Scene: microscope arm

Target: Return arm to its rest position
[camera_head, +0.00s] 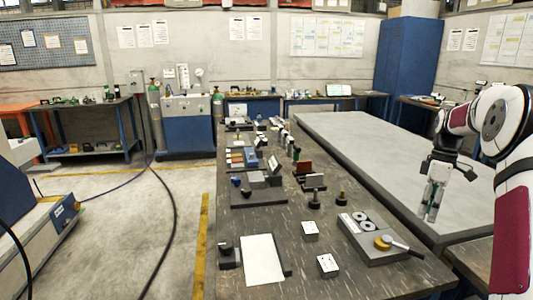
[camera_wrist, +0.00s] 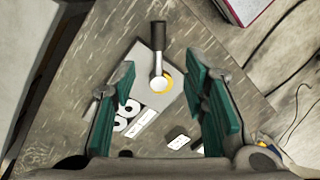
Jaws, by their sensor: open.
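My arm (camera_head: 512,170) rises at the right side of the head view and bends over to the left. My gripper (camera_head: 432,203) hangs down from it with green-lined fingers, to the right of the dark workbench and over the grey table. In the wrist view my gripper (camera_wrist: 165,105) is open, with its two green finger pads wide apart and nothing between them touching either pad. Beyond the fingers lies a grey plate (camera_wrist: 152,68) on the bench, with a black-handled tool (camera_wrist: 157,38) and a yellow ring on it. The plate also shows in the head view (camera_head: 375,250).
The dark workbench (camera_head: 310,278) carries a white sheet (camera_head: 263,260), small white blocks (camera_head: 328,265), dark knobs (camera_head: 341,198) and several fixtures farther back. A large grey table (camera_head: 370,150) stands to its right. Floor left of the bench is open, crossed by a dark cable (camera_head: 172,220).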

